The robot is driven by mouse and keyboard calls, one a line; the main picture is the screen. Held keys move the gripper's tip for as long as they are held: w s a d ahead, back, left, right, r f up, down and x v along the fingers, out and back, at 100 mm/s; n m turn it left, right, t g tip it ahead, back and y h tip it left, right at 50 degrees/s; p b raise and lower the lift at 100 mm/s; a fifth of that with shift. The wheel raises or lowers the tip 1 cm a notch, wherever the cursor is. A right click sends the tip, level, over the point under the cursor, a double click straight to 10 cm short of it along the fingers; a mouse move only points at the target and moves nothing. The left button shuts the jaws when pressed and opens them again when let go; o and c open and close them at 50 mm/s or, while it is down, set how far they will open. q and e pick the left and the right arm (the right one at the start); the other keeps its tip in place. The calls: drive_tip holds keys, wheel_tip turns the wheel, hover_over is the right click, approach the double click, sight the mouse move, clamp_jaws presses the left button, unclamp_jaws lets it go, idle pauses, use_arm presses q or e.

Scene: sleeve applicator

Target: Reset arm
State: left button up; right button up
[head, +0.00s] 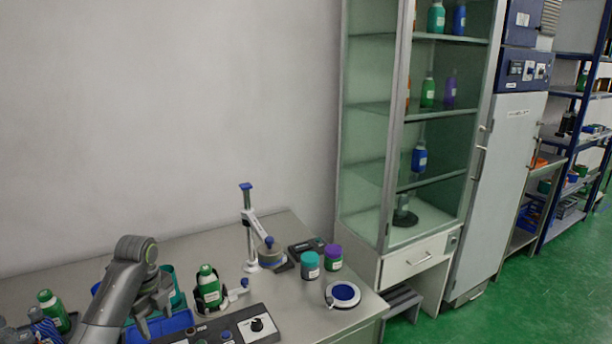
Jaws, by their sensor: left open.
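My left gripper (154,322) hangs fingers down over a blue tray (176,324) on the grey bench, at the lower left of the head view. Its jaws are open, and I see nothing between them. My left arm arches up and over from the bottom edge and hides part of the tray and a teal container (175,287) behind it. A green bottle (208,284) stands upright in a dark holder just right of the gripper, apart from it. My right gripper is out of view.
A control panel (240,327) with a black knob lies at the bench front. A stand with a blue top (247,215), teal jar (310,265), purple jar (332,257) and round blue-topped dish (342,294) are further right. Another green bottle (52,310) stands left. A glass cabinet (410,140) adjoins.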

use_arm(q)
drive_tip(key=s+d+f+n+t, duration=0.1)
drive_tip(key=s+d+f+n, duration=0.1)
drive_tip(key=s+f+n, duration=0.45)
drive_tip(key=s+d+f+n+t, duration=0.1)
drive_tip(key=s+d+f+n, duration=0.2)
drive_tip(key=s+f, duration=0.6)
drive_tip(key=s+d+r+n+t+y, duration=0.1)
drive_tip(key=s+r+n, duration=0.2)
drive_tip(key=s+n, duration=0.55)
drive_tip(key=s+d+r+n+t+y, duration=0.15)
drive_tip(key=s+n, duration=0.25)
drive_tip(key=s, duration=0.9)
wheel_tip(320, 180, down, 23)
drive_tip(key=a+g+h, duration=0.2)
drive_tip(key=s+d+f+g+b, duration=0.1)
drive_tip(key=s+f, duration=1.4)
drive_tip(key=f, duration=0.2)
drive_tip(key=shift+d+f, duration=0.2)
drive_tip(key=shift+f, duration=0.05)
